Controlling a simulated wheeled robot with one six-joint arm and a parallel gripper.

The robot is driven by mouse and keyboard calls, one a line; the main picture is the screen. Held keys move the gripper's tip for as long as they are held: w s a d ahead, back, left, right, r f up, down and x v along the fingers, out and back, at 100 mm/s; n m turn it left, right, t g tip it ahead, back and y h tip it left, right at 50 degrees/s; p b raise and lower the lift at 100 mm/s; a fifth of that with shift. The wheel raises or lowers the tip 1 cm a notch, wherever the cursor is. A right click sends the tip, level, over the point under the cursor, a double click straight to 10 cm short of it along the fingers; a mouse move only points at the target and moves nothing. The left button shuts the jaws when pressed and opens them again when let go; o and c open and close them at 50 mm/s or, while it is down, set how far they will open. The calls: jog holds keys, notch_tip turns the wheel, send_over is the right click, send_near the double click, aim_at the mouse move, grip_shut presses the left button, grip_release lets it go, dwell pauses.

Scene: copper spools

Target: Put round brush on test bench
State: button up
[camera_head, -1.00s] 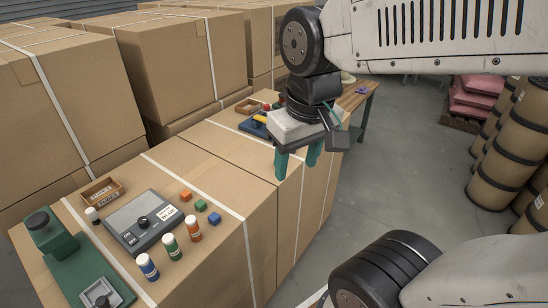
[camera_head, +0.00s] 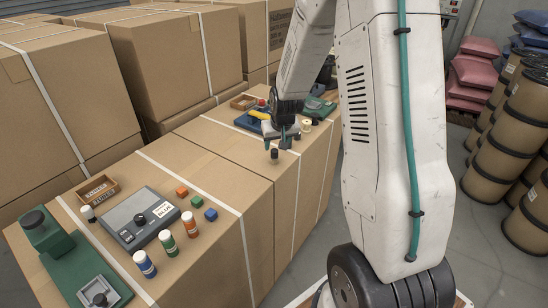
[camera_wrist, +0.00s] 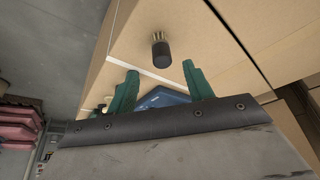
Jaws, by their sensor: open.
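The round brush (camera_wrist: 161,50) shows in the wrist view as a short dark cylinder with pale bristles at one end, against a cardboard box top. In the head view it appears as a small dark shape (camera_head: 274,154) near the box edge. My gripper (camera_wrist: 160,68) is open, its two green fingers apart and nothing held between them. The brush shows just beyond the fingertips, roughly centred between them; I cannot tell the exact gap. In the head view my gripper (camera_head: 282,138) is small and partly hidden by its wrist. I cannot make out the test bench behind my arm.
A blue tray (camera_head: 246,123) lies behind the gripper. A grey scale (camera_head: 121,233), several small bottles, coloured cubes and a wooden box (camera_head: 98,190) stand on the near box. Tall cartons (camera_head: 180,65) rise behind. Drums (camera_head: 510,150) stand right; the floor between is clear.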

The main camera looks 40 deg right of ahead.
aim_at(275, 150)
jog(key=x, duration=0.7)
jog(key=shift+a+f, duration=0.15)
jog(key=shift+f, duration=0.1)
grip_shut()
